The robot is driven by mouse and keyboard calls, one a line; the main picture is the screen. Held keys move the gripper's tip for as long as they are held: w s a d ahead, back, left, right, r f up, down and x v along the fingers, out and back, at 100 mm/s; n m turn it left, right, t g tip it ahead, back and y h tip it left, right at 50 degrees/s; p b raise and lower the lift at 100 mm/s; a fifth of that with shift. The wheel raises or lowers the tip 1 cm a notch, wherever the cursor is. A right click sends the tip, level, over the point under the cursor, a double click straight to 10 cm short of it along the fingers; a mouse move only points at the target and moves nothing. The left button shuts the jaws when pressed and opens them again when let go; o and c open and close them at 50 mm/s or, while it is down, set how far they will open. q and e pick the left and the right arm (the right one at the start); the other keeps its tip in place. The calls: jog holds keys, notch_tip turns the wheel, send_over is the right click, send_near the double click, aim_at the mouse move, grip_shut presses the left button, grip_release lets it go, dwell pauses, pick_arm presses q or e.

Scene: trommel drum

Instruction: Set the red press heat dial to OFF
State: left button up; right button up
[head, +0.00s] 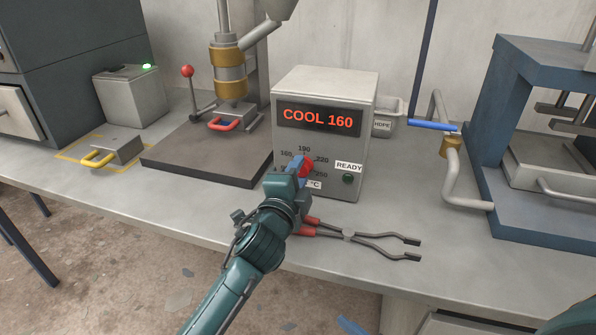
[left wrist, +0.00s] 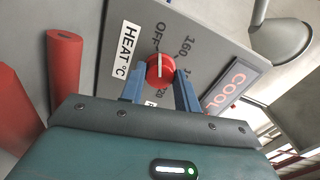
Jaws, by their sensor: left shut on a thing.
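The red heat dial (left wrist: 160,69) is on the front of a grey control box (head: 320,85). In the head view the dial (head: 307,166) is partly hidden by my left gripper (head: 298,164). In the left wrist view the blue fingers of my left gripper (left wrist: 159,86) are shut on the dial, one on each side. The white line on the dial runs roughly up and down in that view, its upper end towards the OFF mark (left wrist: 162,32); I cannot tell which end is the pointer. The display (head: 318,118) reads COOL 160. My right gripper is not in view.
Red-handled tongs (head: 370,240) lie on the bench below the box. A green button (head: 348,179) sits under the READY label. A press with a red handle (head: 224,124) stands left, a blue frame (head: 485,130) right. A grey HDPE bin (head: 392,113) is behind.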

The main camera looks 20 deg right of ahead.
pick_arm(q)
jog(key=shift+n, duration=0.6)
jog(key=o, duration=1)
jog(key=shift+s+a, duration=0.1)
jog(key=p+v, duration=0.1)
jog(key=v, duration=1.2)
jog(key=shift+p, duration=0.35)
